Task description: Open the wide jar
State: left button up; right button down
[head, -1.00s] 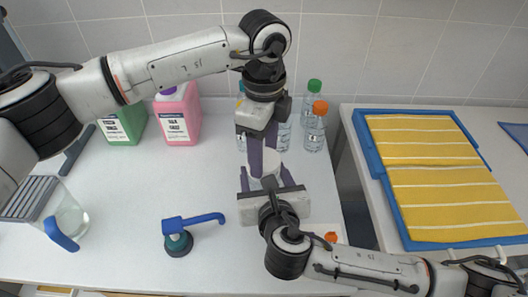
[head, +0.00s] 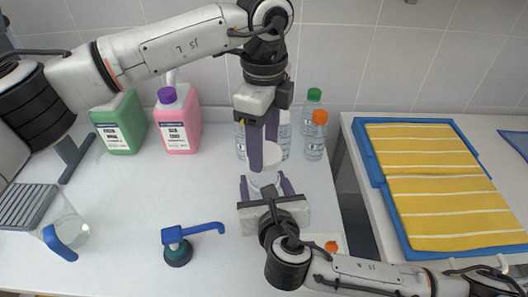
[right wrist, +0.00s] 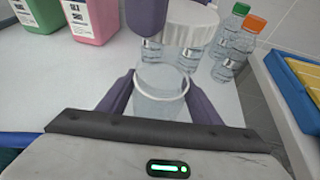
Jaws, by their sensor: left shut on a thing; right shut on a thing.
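The wide jar (head: 262,181) is a clear, see-through container standing on the white counter, with an open rim that shows in the right wrist view (right wrist: 160,100). My right gripper (head: 266,187) is shut on the jar body, one purple finger on each side. The white round lid (head: 276,157) is off the jar and held above it, with a visible gap below; it also shows in the right wrist view (right wrist: 194,24). My left gripper (head: 265,154) is shut on the lid from above. Its fingers hide part of the lid.
Green (head: 121,124) and pink (head: 179,122) jugs stand at the back left. Several water bottles (head: 315,137) stand behind the jar. A blue pump-like item (head: 177,250) and a blue-handled pitcher (head: 66,232) are at left. A blue tray (head: 398,224) holds yellow towels at right.

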jog(key=c, duration=0.5)
grip_release()
